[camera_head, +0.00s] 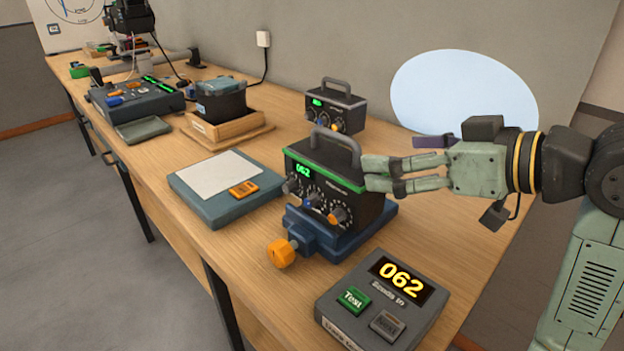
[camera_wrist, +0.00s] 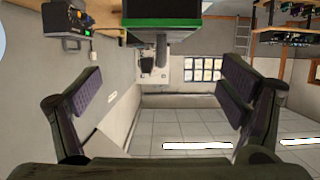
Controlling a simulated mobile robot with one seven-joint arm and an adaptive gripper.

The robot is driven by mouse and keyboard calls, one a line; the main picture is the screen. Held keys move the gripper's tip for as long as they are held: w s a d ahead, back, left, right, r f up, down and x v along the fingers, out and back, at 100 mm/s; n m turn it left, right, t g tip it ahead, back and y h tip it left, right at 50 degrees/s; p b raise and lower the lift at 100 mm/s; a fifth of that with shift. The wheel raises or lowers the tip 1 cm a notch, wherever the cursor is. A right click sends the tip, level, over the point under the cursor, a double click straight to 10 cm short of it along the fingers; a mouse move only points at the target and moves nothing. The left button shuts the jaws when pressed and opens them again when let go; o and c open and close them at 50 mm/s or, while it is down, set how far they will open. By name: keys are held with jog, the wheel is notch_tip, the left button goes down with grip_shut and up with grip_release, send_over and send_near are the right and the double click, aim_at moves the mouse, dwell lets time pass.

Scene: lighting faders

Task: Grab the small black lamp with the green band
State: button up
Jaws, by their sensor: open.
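The black box with the green band (camera_head: 345,195), a handle on top, knobs and a green "062" readout on its front, stands upright on a blue base (camera_head: 380,220). It looks more like a control unit than a lamp. My gripper (camera_head: 367,174) is open and empty, with its fingertips at the box's right side near the handle (camera_head: 338,142). I cannot tell whether they touch. In the wrist view the box and green band (camera_wrist: 165,22) show at the top edge, beyond the spread fingers (camera_wrist: 160,66) and not between them.
An orange knob (camera_head: 281,254) sticks out from the blue base. A grey "062" panel (camera_head: 380,300) stands in front. A similar box (camera_head: 336,107) stands behind. A blue-grey board with paper (camera_head: 226,185) lies to the left, near a wooden tray (camera_head: 228,132).

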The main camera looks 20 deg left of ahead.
aim_at(353, 156)
jog(key=x, duration=0.4)
jog(key=shift+w+a+p, duration=0.15)
jog(key=shift+a+p, duration=0.25)
jog(key=shift+f+p+x, duration=0.2)
jog(key=shift+p+x, duration=0.2)
jog(key=shift+x, duration=1.2)
jog(key=shift+f+p+x, duration=0.2)
jog(key=shift+p+x, duration=0.2)
jog(key=shift+x, duration=1.15)
jog(key=shift+d, duration=0.1)
jog(key=shift+c, duration=0.2)
jog(key=c, duration=2)
jog(key=shift+r, duration=0.15)
